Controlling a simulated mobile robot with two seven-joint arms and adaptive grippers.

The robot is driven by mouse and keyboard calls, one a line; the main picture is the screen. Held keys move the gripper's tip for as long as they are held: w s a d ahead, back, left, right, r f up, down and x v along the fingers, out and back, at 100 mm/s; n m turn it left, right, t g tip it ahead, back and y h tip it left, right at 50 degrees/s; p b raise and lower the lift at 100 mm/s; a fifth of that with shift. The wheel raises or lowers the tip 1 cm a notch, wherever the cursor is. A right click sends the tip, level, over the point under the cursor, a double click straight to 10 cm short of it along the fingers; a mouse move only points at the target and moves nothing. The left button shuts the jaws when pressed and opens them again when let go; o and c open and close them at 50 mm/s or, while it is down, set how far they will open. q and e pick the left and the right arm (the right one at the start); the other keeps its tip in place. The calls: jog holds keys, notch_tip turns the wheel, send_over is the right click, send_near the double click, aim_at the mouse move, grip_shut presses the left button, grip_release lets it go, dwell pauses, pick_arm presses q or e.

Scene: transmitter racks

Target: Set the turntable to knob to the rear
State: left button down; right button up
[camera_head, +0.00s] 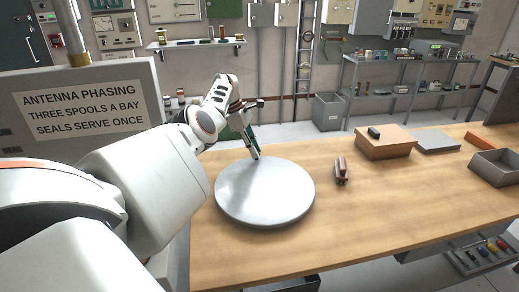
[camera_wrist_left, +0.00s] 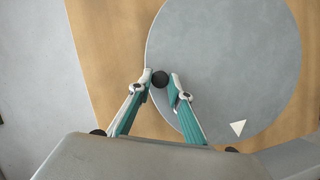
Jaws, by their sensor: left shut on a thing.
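The turntable (camera_head: 270,197) is a round grey disc lying on the wooden bench; it also shows in the left wrist view (camera_wrist_left: 230,65). A small black knob (camera_wrist_left: 160,79) stands near the disc's rim. My left gripper (camera_wrist_left: 160,82) is shut on the knob, one fingertip on each side. In the head view my left gripper (camera_head: 254,155) reaches down at the disc's far edge, and it hides the knob there. A white triangle mark (camera_wrist_left: 238,128) lies near the disc's rim in the wrist view. My right gripper is in neither view.
On the bench (camera_head: 370,225), a small brown object (camera_head: 341,171) stands right of the disc. Farther right are a cardboard-coloured box (camera_head: 385,146), a flat grey slab (camera_head: 436,141) and a grey open bin (camera_head: 496,169). A sign panel (camera_head: 80,108) stands at left. The bench front is clear.

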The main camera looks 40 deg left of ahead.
pick_arm(q)
jog(key=c, duration=1.9)
grip_release()
jog(key=v, duration=1.2)
jog(key=shift+f, duration=0.1)
